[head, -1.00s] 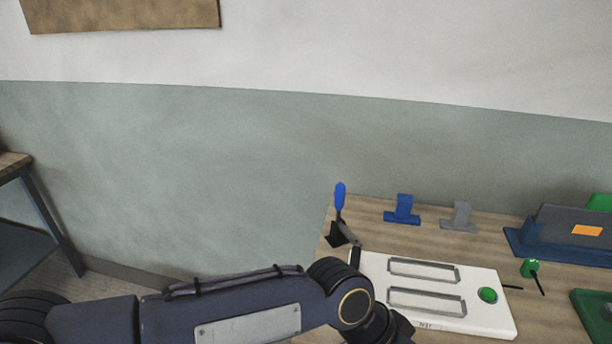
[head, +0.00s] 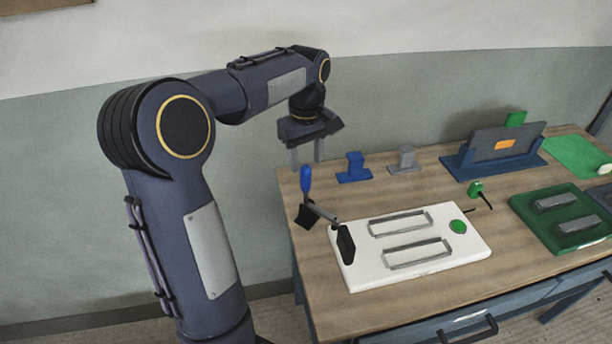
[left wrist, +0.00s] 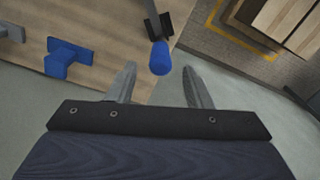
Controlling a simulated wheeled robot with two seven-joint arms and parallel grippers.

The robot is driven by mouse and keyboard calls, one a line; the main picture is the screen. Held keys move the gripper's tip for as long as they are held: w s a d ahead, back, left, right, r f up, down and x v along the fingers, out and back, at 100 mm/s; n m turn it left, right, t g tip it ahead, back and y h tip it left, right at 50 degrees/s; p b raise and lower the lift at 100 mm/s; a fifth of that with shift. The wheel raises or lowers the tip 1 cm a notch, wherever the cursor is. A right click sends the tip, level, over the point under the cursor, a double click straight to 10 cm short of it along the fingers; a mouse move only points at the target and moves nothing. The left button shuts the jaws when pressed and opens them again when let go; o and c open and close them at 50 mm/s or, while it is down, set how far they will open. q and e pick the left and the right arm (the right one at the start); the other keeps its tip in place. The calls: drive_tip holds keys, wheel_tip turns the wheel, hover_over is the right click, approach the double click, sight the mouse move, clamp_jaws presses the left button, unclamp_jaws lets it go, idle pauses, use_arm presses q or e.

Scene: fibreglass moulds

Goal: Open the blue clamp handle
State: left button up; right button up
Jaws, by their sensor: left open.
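The clamp with the blue handle (head: 306,179) stands at the table's left end. Its handle points upright and its dark arm reaches right to a black pad (head: 346,244) at the white board's left edge. My left gripper (head: 306,158) is open and empty, above and behind the handle in the head view. In the left wrist view the blue handle (left wrist: 160,57) lies just beyond the gap between the two fingertips (left wrist: 160,77), apart from both. The white board (head: 450,265) has two metal frames and a green button (head: 458,226). My right gripper is not in view.
A blue block (head: 354,168) and a grey block (head: 404,158) stand at the table's back edge, right of the gripper. A blue stand with a dark panel (head: 505,145), a small green plug (head: 476,189) and a green mould (head: 565,218) lie further right.

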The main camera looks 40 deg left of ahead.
sight(306, 178)
use_arm(q)
wheel_tip(306, 178, down, 7)
drive_tip(key=shift+r, duration=0.15)
clamp_jaws()
idle(0.4)
